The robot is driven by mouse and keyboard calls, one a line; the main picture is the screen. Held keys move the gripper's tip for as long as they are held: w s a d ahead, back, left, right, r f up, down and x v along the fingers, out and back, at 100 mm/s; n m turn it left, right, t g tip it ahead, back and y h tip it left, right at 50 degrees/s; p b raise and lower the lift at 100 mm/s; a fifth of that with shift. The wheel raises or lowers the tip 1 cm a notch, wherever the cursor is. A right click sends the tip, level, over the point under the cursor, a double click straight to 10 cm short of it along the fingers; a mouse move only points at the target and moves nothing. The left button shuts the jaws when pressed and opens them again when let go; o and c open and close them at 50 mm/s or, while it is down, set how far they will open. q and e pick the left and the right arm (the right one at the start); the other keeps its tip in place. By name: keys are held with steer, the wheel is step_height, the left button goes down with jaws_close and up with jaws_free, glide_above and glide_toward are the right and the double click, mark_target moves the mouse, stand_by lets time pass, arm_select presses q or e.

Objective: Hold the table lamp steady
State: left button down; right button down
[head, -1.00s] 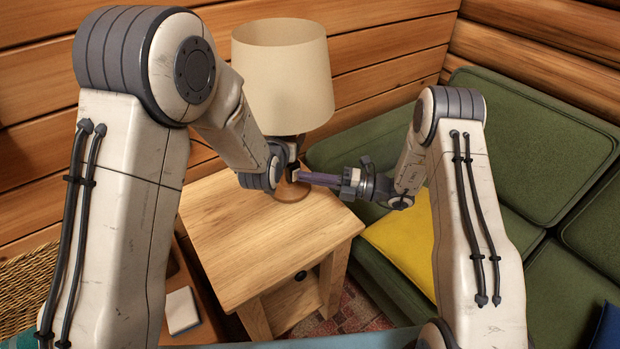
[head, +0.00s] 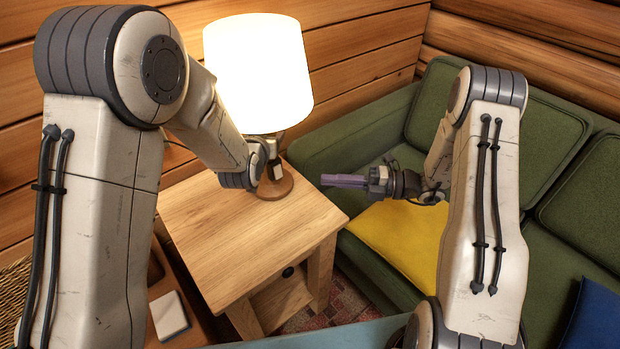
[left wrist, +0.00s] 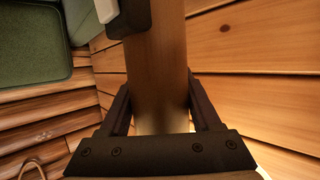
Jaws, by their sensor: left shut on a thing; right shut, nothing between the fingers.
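The table lamp (head: 258,70) stands upright on the wooden side table (head: 215,250), its shade glowing bright white. Its round brown base (head: 277,189) shows beside my left gripper (head: 272,160), which is shut on the lamp's stem. In the left wrist view the brown stem (left wrist: 157,85) sits between the two dark fingers (left wrist: 158,110). A small black and white part (left wrist: 122,14), perhaps a switch, is on the stem. In the head view my left arm hides part of the stem. My right gripper (head: 328,181) is shut and empty, to the right of the lamp and apart from it.
A green sofa (head: 555,200) with a yellow cushion (head: 400,240) and a blue cushion (head: 592,315) fills the right side. A log wall (head: 365,60) stands behind the lamp. The tabletop in front of the lamp is clear. A white and blue item (head: 169,315) lies at lower left.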

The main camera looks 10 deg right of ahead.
steer(key=shift+v, duration=1.05)
steer(key=shift+r, duration=0.1)
